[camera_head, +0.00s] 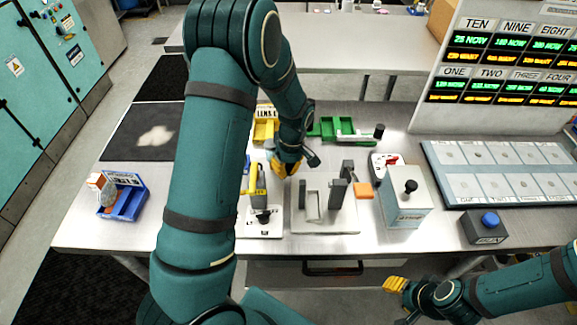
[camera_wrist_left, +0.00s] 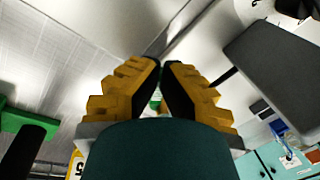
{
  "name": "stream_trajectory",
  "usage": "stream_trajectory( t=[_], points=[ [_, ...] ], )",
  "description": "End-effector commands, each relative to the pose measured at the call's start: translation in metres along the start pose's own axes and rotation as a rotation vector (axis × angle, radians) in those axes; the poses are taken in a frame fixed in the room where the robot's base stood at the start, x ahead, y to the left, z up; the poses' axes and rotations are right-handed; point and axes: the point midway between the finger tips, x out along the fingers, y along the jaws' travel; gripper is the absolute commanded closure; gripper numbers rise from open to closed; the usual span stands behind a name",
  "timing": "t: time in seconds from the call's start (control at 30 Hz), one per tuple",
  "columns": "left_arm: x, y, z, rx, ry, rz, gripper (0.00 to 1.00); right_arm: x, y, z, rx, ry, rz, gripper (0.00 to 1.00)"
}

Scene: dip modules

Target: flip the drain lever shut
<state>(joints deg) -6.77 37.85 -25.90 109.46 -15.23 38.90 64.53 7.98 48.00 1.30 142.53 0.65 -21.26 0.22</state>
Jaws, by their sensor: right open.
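I cannot tell for certain which part is the drain lever. A yellow lever-like handle (camera_head: 261,181) stands upright on a white plate (camera_head: 262,231) with a black knob, left of the grey fixture. A red piece (camera_head: 390,160) sits on a small white module to the right. My left gripper (camera_head: 287,165) is over the bench behind the grey fixture, right of the yellow handle. In the left wrist view its fingers (camera_wrist_left: 162,66) converge with a narrow gap, and nothing held is clear. My right gripper (camera_head: 394,285) is open in front of the bench, away from these modules.
A grey fixture (camera_head: 325,222) with uprights stands mid-bench. My left arm hides part of the bench.

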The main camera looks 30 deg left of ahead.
Motion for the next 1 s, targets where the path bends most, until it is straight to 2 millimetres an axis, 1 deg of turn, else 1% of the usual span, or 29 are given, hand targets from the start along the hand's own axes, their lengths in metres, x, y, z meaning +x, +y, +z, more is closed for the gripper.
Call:
stream_trajectory(
  t=[0.03, 0.2, 0.4, 0.6, 1.0],
  points=[
    [0.003, -0.004, 0.003, 0.034, 0.001, -0.007, 1.0, 0.001, 0.0, 0.0, 0.0, 0.0, 0.0, 0.53],
    [0.004, -0.009, 0.003, 0.137, 0.017, -0.006, 1.0, 0.002, 0.001, 0.0, 0.0, 0.0, 0.0, 0.53],
    [0.005, -0.013, 0.004, 0.213, 0.028, -0.006, 1.0, 0.002, 0.001, 0.0, 0.0, 0.0, 0.001, 0.53],
    [0.005, -0.015, 0.004, 0.247, 0.034, -0.006, 1.0, 0.003, 0.001, 0.0, 0.0, 0.0, 0.001, 0.53],
    [0.005, -0.016, 0.004, 0.252, 0.034, -0.008, 1.0, 0.003, 0.001, 0.0, 0.0, 0.0, 0.001, 0.53]
  ],
)
